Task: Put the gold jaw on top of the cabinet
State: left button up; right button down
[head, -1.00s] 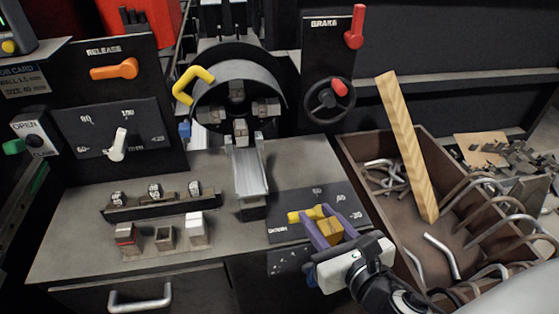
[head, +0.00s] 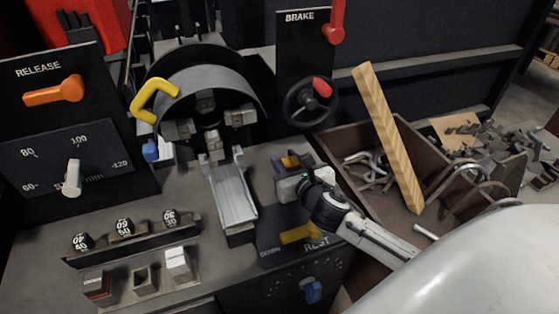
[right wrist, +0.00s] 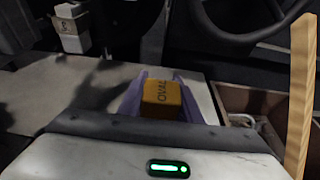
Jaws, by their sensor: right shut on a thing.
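The gold jaw (right wrist: 162,98), a small block with dark lettering, sits between the two purple fingers of my right gripper (right wrist: 160,92) in the right wrist view. In the head view my right gripper (head: 291,163) is over the back right part of the grey cabinet top (head: 40,240), below the brake wheel. The jaw is mostly hidden there by the wrist. I cannot tell whether it touches the top. My left gripper is not in view.
A chuck (head: 212,125) with a metal slide (head: 233,195) stands left of my right gripper. The brake handwheel (head: 310,102) is behind it. A yellow lever (head: 300,233) is in front. A bin (head: 340,150) with bent rods and a wooden bar (head: 388,138) lies right.

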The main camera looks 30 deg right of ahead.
jog(key=shift+w+d+f+b, duration=0.3)
jog(key=shift+w+f, duration=0.35)
jog(key=shift+w, duration=0.3)
jog(key=shift+w+d+f+b, duration=0.15)
jog(key=shift+w+f+b, duration=0.1)
jog(key=shift+w+f, duration=0.55)
jog(key=shift+w, duration=0.15)
jog(key=c, duration=1.3)
grip_release()
jog(key=shift+r, duration=0.2)
jog(key=p+v, duration=0.1)
jog(key=v, duration=1.1)
jog(key=shift+p, duration=0.3)
